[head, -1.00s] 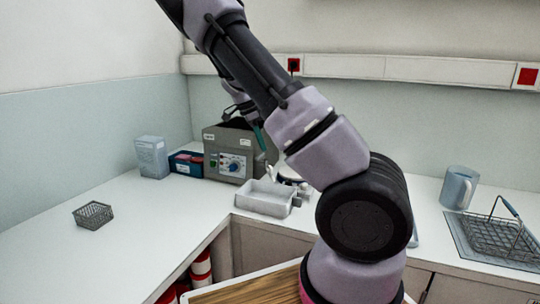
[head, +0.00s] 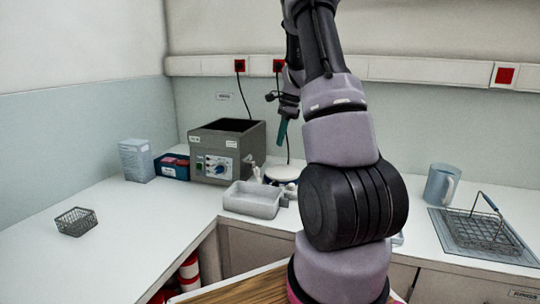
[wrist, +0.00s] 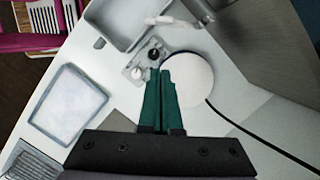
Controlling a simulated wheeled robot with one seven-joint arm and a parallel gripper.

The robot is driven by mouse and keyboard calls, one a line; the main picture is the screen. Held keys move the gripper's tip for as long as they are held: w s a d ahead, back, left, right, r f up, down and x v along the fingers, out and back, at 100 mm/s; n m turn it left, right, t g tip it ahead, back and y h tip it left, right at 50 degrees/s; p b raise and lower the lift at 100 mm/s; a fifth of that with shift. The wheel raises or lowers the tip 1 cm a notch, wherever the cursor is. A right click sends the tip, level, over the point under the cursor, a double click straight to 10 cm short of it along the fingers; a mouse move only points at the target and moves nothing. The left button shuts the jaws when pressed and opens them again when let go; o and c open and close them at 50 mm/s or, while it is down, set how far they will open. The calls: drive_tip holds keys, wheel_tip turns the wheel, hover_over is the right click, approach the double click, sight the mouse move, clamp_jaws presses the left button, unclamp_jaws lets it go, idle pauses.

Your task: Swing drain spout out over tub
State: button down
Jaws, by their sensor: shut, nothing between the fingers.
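The drain spout (head: 254,168) is a small pale tap at the lower right front of the grey bath unit (head: 214,170), above the tub's back edge. It shows as a pale fitting in the wrist view (wrist: 168,18), between tub and unit. The white-grey tub (head: 250,203) stands on the counter in front of the unit; part of it shows at the top of the wrist view (wrist: 132,40). My gripper (head: 282,134) has green fingers pointing down, shut and empty, to the right of the unit. In the wrist view its fingertips (wrist: 165,72) overlap the white round plate; it touches neither spout nor tub.
The round-plate device (head: 283,173) with knobs sits right of the tub. A black cable runs behind it. A shallow white tray (wrist: 66,104) lies nearby. A jug (head: 441,184) and wire basket (head: 482,231) stand right. The left counter is mostly clear around a small basket (head: 76,221).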

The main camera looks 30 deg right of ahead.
sight(257, 172)
drive_tip(key=x, duration=1)
drive_tip(key=shift+a, duration=0.1)
drive_tip(key=shift+w+a+r, duration=0.1)
drive_tip(key=shift+a+r, duration=0.05)
drive_tip(key=shift+a, duration=0.45)
drive_tip(key=shift+a+r, duration=0.15)
drive_tip(key=shift+a, duration=0.5)
drive_tip(key=shift+w+a, duration=0.1)
drive_tip(key=shift+a, duration=0.45)
drive_tip(key=shift+a, duration=0.1)
drive_tip(key=shift+a+m, duration=0.15)
drive_tip(key=shift+m, duration=0.15)
